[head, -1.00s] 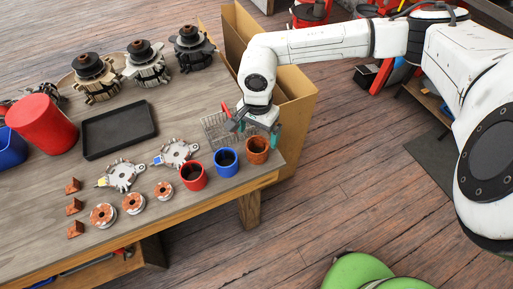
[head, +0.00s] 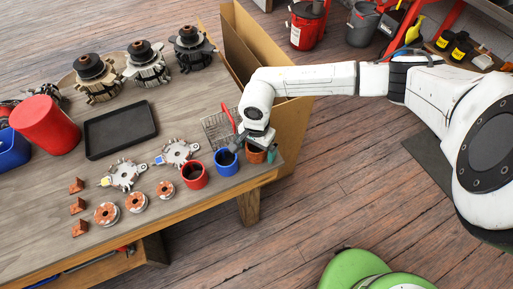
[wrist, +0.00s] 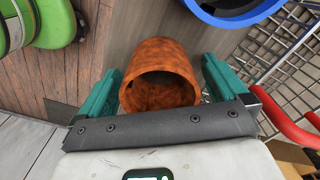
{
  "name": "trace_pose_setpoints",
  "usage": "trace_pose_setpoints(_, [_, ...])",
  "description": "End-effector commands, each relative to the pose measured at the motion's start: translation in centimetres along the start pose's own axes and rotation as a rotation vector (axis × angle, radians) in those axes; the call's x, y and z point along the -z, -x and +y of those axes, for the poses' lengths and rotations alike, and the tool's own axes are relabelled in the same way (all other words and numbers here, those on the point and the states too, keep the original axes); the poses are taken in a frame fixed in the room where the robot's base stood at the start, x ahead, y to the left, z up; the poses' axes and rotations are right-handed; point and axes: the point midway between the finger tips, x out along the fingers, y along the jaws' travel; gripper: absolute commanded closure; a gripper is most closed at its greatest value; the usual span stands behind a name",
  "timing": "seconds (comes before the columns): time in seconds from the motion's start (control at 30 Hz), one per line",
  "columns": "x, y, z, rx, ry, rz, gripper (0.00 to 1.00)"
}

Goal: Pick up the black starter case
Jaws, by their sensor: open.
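The black starter case (head: 190,48) stands upright at the back right of the workbench, the rightmost of three similar finned bodies. A dark cylindrical top sits on it. It does not show in the wrist view. My gripper (head: 254,150) is at the bench's right end, well in front of the case and apart from it. In the wrist view my gripper (wrist: 160,82) is open, its teal fingers on either side of a rusty orange cup (wrist: 160,60). I cannot tell whether they touch it. In the head view my wrist hides part of that cup (head: 256,155).
A blue cup (head: 226,163) and a red cup (head: 194,176) stand left of my gripper. A wire basket (head: 216,128) with red handles is beside it. A black tray (head: 120,130) lies mid-bench. A tall cardboard box (head: 240,35) stands right of the case.

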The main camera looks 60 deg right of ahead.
Motion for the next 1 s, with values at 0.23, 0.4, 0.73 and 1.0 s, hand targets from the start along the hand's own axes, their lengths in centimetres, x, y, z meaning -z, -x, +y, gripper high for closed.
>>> trace_pose_setpoints(0.23, [-0.01, 0.03, 0.00, 0.000, 0.000, 0.000, 0.17])
trace_pose_setpoints(0.4, [-0.02, 0.04, 0.00, 0.000, 0.000, 0.000, 0.33])
trace_pose_setpoints(0.73, [-0.02, 0.05, -0.01, 0.000, 0.000, -0.001, 0.65])
trace_pose_setpoints(1.0, [-0.02, 0.06, -0.01, 0.000, 0.000, -0.001, 0.90])
